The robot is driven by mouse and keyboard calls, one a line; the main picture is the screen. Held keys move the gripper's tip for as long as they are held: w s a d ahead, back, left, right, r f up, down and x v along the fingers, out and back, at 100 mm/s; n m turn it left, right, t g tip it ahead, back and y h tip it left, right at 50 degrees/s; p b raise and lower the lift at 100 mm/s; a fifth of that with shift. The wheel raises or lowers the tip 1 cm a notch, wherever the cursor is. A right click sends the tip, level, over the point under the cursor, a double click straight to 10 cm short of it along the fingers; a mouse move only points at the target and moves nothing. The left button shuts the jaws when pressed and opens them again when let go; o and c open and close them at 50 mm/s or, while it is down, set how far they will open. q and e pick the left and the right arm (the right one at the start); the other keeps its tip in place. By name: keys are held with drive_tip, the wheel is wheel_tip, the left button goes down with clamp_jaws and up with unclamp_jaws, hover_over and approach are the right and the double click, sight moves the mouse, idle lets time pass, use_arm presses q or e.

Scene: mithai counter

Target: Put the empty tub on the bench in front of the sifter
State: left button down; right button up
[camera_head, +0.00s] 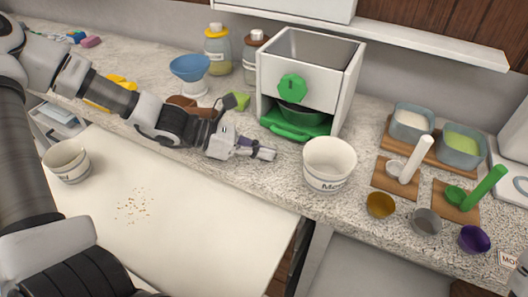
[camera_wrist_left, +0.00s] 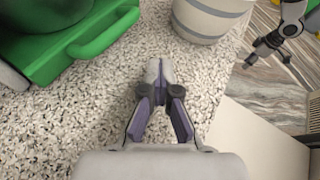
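A white tub (camera_head: 329,167) with dark lettering stands upright on the speckled bench, at the front right of the sifter. Its inside looks empty. My right gripper (camera_wrist_left: 268,58) shows there with fingers apart, empty.
A second pale tub (camera_head: 66,163) stands on the white board (camera_head: 200,215) at left, near scattered crumbs. Right of the first tub are wooden boards with handled tools, small cups (camera_head: 380,205) and bins (camera_head: 463,147). A blue bowl (camera_head: 189,67) and jars stand behind my left arm.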

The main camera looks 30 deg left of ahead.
use_arm(q)
drive_tip(key=shift+f+b, duration=0.5)
drive_tip(key=shift+f, duration=0.15)
drive_tip(key=shift+s, duration=0.1)
drive_tip(key=c, duration=1)
unclamp_jaws()
drive_tip(key=shift+s, duration=0.1)
drive_tip(key=shift+c, duration=0.2)
drive_tip(key=o, duration=0.5)
drive_tip(key=shift+d, duration=0.15)
drive_tip(key=o, duration=0.5)
drive_tip(key=shift+o, duration=0.2)
drive_tip(key=shift+w, duration=0.2)
